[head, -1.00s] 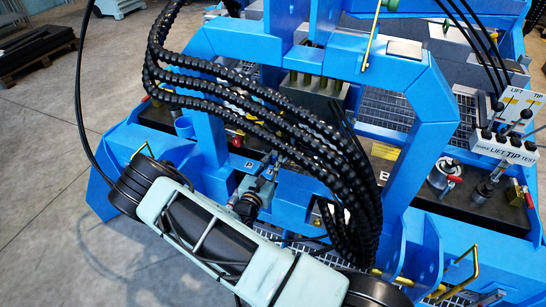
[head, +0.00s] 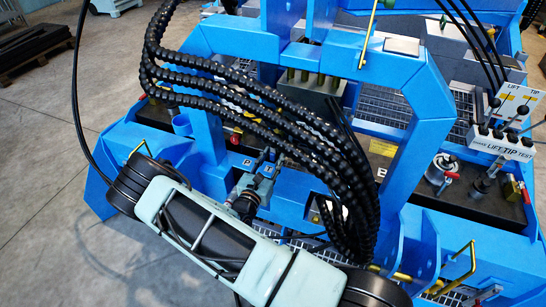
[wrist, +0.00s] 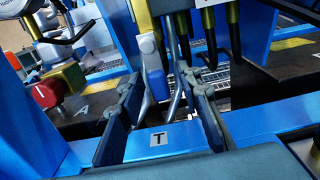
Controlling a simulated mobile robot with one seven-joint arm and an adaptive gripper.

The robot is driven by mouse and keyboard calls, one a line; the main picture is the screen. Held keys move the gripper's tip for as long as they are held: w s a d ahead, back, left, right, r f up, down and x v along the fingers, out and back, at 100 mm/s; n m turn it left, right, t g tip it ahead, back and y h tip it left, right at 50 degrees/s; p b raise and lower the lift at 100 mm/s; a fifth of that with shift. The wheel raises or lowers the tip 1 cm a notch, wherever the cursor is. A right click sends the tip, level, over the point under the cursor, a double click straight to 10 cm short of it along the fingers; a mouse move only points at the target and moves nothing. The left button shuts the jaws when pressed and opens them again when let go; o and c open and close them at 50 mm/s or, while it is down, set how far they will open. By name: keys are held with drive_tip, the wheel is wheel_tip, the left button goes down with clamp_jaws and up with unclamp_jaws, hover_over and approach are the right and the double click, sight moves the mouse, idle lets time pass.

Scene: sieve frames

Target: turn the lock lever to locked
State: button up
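In the wrist view, my gripper (wrist: 158,92) is open, its two dark fingers apart. A pale grey piece (wrist: 147,43) is above the grip. No mark in view says that this is the lock lever. In the head view, my gripper (head: 264,168) is at the blue block with the "P" label, small and partly hidden by my arm.
Thick black hoses (head: 310,140) arch over the gripper's area beside the blue frame (head: 425,110). In the wrist view, a red knob (wrist: 47,93) on a brass valve is at the left. The "LIFT TIP TEST" lever box (head: 503,143) is at the right.

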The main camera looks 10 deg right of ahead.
drive_tip(key=v, duration=1.2)
